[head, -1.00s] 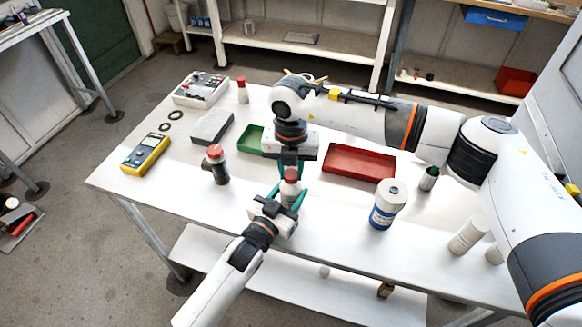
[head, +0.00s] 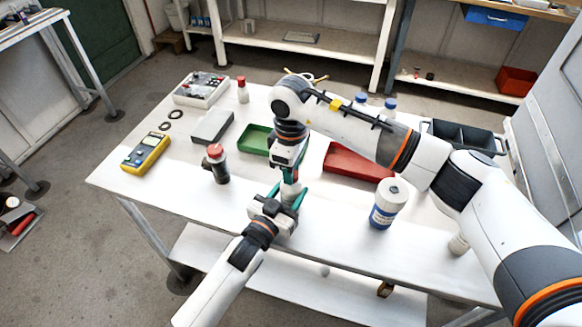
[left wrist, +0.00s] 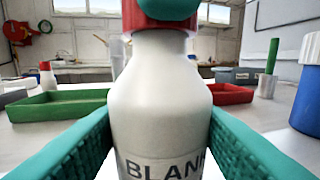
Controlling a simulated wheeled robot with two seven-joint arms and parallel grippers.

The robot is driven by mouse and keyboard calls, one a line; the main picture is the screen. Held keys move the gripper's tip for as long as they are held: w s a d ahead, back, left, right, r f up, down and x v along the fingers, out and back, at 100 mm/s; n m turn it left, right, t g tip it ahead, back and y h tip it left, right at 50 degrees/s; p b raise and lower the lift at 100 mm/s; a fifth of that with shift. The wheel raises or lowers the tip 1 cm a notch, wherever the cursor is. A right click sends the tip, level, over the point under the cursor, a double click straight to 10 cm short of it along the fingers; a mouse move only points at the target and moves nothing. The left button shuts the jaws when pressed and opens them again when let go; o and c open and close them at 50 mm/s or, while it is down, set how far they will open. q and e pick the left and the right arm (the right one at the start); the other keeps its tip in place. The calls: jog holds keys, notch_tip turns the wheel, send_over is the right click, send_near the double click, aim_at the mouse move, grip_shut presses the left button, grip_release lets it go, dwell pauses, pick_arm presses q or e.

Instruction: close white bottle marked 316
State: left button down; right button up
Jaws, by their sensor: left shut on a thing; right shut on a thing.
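A white bottle (left wrist: 160,100) with a red cap (left wrist: 152,22) stands upright close in the left wrist view. Its visible label reads "BLANK"; I see no 316 on this side. In the head view the bottle (head: 289,194) is mostly hidden between the grippers. My left gripper (head: 287,198) is shut on the bottle's body, its teal fingers on both sides in the left wrist view. My right gripper (head: 290,174) comes from above and is shut on the red cap, with a teal fingertip across it. The cap appears to sit on the bottle's neck.
A green tray (head: 256,140), a red tray (head: 350,163) and a blue-and-white jar (head: 384,208) are nearby. Another red-capped white bottle (head: 242,92) stands farther back. The front left of the table is clear.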

jog(key=o, duration=0.9)
jog(key=shift+r, duration=0.1)
jog(key=shift+r, duration=2.2)
